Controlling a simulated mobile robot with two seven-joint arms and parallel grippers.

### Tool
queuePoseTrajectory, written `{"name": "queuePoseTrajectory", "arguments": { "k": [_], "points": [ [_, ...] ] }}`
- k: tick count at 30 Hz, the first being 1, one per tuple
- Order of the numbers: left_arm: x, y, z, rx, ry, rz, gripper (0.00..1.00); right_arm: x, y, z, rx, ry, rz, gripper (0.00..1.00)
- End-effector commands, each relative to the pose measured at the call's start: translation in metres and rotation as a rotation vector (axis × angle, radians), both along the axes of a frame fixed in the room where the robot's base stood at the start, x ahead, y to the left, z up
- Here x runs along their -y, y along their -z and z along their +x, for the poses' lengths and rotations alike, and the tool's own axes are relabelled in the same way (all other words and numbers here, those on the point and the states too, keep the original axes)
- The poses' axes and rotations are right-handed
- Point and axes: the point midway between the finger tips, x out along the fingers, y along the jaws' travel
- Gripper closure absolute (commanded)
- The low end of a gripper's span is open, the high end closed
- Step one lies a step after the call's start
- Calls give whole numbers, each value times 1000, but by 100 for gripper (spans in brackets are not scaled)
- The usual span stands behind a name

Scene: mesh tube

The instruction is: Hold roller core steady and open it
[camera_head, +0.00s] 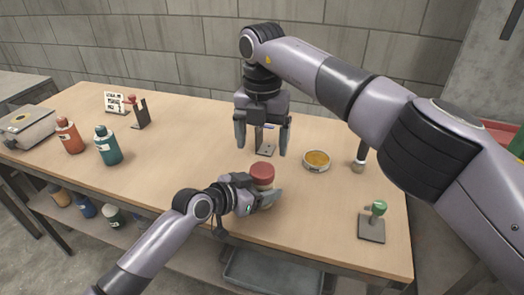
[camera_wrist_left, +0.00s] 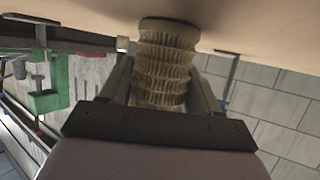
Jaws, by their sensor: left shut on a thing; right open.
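The roller core has a red cap (camera_head: 262,171) that shows on top in the head view, near the table's front edge. Its ribbed, beige mesh body (camera_wrist_left: 167,65) shows in the left wrist view between my left fingers. My left gripper (camera_head: 262,193) is shut around this body, below the cap; the core appears upright. The lower body is mostly hidden by the gripper in the head view. My right gripper (camera_head: 262,147) points down, open and empty, with its fingers apart above and behind the red cap in the picture. The cap is on the core.
A round tin with orange contents (camera_head: 317,159) and a dark-handled tool (camera_head: 361,158) stand right of the core. A green-knobbed stand (camera_head: 373,222) is at the front right. Teal (camera_head: 108,146) and orange (camera_head: 69,136) bottles stand left. The table's left middle is clear.

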Motion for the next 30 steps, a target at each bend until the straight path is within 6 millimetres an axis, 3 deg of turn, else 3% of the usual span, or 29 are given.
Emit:
{"name": "queuePoseTrajectory", "arguments": {
  "k": [5,18,30],
  "points": [
    [0,0,0,-1,0,1,100,0,5,-1,-5,34,-2,17],
    [0,0,0,0,-1,0,100,0,66,0,-3,32,-1,17],
    [-1,0,0,1,-1,1,100,0,75,0,-1,31,-2,17]
  ]
}}
